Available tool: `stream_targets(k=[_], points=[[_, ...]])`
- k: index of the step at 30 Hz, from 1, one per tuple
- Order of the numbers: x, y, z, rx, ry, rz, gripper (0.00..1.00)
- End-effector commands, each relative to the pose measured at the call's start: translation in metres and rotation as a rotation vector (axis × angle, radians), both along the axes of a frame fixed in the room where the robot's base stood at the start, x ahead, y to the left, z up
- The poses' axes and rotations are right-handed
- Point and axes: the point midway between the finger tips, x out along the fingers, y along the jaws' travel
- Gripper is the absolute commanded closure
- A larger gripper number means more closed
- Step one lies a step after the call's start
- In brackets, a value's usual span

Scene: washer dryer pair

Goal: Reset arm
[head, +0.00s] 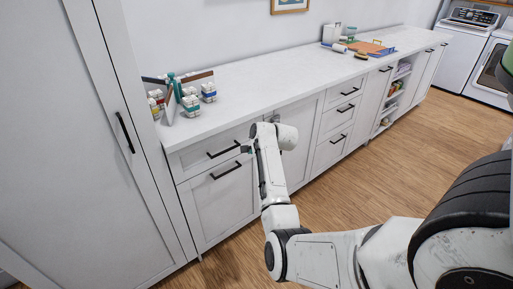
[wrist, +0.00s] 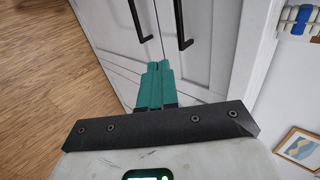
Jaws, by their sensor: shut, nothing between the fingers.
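My gripper (wrist: 156,85) shows in the wrist view with its two green fingers pressed together and nothing between them. In the head view my gripper (head: 245,149) is at the end of my bent arm, in front of the white lower cabinets (head: 225,200), near a drawer's black handle. I cannot tell from the head view whether it touches the cabinet front. In the wrist view, cabinet doors with two black handles (wrist: 179,22) lie beyond the fingertips.
A long white counter (head: 260,85) carries colourful bundles (head: 191,104) at left and craft items (head: 365,47) farther back. A tall white cabinet (head: 70,140) stands at left. The washer and dryer (head: 466,45) stand far right. Wooden floor (head: 400,170) is clear beside the cabinets.

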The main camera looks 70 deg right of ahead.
Motion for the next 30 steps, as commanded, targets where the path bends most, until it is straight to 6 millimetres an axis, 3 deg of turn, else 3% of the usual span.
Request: stream_targets(k=[9,20,23,26,30], points=[[-0.019,0.011,0.019,0.0,0.001,-0.001,1.0],[-0.019,0.02,0.016,-0.009,0.023,0.026,1.0],[-0.016,0.05,0.002,-0.046,0.102,0.128,1.0],[-0.016,0.102,-0.019,-0.113,0.229,0.313,1.0],[-0.029,0.19,-0.048,-0.227,0.426,0.65,1.0]])
